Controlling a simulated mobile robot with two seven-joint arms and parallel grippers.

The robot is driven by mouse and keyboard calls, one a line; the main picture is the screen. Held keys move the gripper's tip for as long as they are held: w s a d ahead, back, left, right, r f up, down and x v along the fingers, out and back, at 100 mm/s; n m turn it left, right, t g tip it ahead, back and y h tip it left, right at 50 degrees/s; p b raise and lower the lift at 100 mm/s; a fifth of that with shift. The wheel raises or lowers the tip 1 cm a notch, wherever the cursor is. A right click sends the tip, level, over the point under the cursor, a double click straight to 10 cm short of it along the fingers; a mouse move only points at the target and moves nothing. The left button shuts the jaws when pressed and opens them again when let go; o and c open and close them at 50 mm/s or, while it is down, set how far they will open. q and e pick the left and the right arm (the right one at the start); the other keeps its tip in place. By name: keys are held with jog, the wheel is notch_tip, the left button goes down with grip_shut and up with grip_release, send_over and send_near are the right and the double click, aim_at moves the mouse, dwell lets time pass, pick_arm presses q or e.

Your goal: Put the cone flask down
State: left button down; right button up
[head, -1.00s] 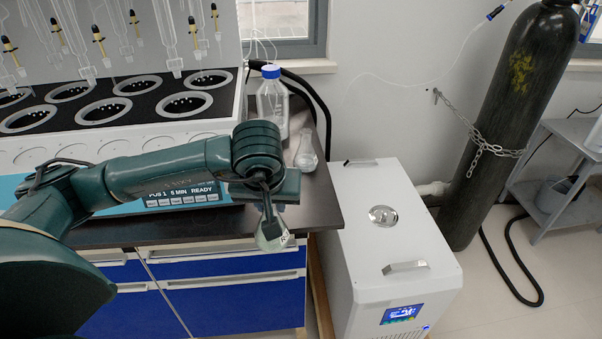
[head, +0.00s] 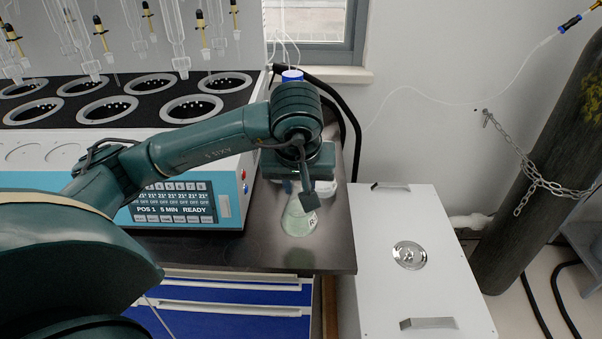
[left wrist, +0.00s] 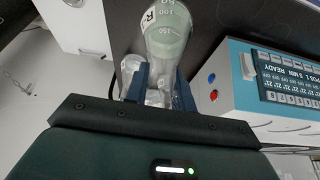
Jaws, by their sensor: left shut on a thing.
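The cone flask (head: 298,219) is clear glass with pale green contents and a marked label. My left gripper (head: 306,190) is shut on its upper part. The flask looks roughly upright over the dark bench top (head: 270,248), near its front right corner; I cannot tell whether its base touches. In the left wrist view the flask (left wrist: 168,38) extends away from between the fingers of the left gripper (left wrist: 160,88), with the dark bench beyond it. My right gripper is not in view.
The multi distiller (head: 232,207) with its control panel stands just left of the flask. A blue-capped bottle (head: 292,76) is behind my arm, mostly hidden. A white chiller box (head: 415,290) stands beyond the bench's right edge. A chained gas cylinder (head: 540,180) is farther right.

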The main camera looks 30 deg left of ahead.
aim_at(300, 204)
pick_arm(q)
jog(key=shift+f, duration=2.6)
jog(key=shift+f, duration=0.15)
jog(key=c, duration=1.2)
grip_release()
jog(key=shift+o, duration=0.2)
